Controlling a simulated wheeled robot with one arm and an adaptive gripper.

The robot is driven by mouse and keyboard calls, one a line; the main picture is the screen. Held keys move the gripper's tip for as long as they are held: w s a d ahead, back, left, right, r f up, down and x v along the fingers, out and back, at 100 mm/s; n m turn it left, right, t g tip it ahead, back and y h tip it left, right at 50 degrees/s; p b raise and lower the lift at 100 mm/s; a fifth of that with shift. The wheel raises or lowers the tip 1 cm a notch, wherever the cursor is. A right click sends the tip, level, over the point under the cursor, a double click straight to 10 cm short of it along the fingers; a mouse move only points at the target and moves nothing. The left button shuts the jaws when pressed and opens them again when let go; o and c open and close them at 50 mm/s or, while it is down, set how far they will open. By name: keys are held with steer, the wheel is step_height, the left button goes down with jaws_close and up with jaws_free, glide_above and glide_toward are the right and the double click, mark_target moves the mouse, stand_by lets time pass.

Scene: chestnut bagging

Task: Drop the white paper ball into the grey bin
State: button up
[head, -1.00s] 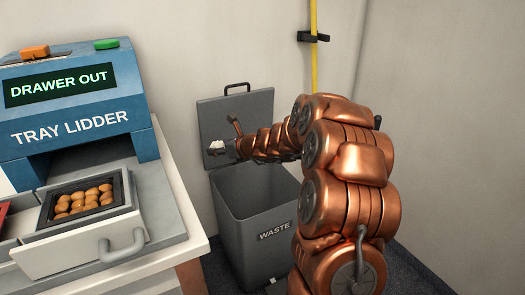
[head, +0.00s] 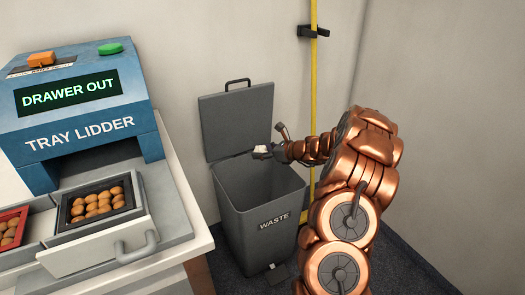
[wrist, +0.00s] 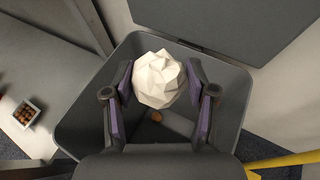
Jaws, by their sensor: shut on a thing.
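The white paper ball (wrist: 160,78) is held between the two purple-padded fingers of my gripper (wrist: 158,98) in the wrist view. In the head view the ball (head: 261,152) shows small at the tip of my gripper (head: 268,152). The grey bin (head: 262,220), labelled WASTE, stands on the floor with its lid (head: 238,118) raised against the wall. My gripper and the ball are above the bin's opening. In the wrist view the bin's rim (wrist: 68,130) surrounds the ball, and a small brown thing (wrist: 156,116) shows inside the bin.
The blue tray lidder (head: 75,110) stands at left, its drawer (head: 100,245) out with a black tray (head: 72,211) of chestnuts. A red tray (head: 22,213) with chestnuts lies at the left edge. A yellow pole (head: 313,90) runs down the wall behind my arm.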

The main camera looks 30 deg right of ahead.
steer(key=shift+f+b, duration=2.4)
steer(key=shift+f, duration=0.2)
steer(key=o, duration=0.8)
steer(key=shift+o, duration=0.2)
steer(key=shift+r, duration=0.1)
steer(key=v, duration=1.2)
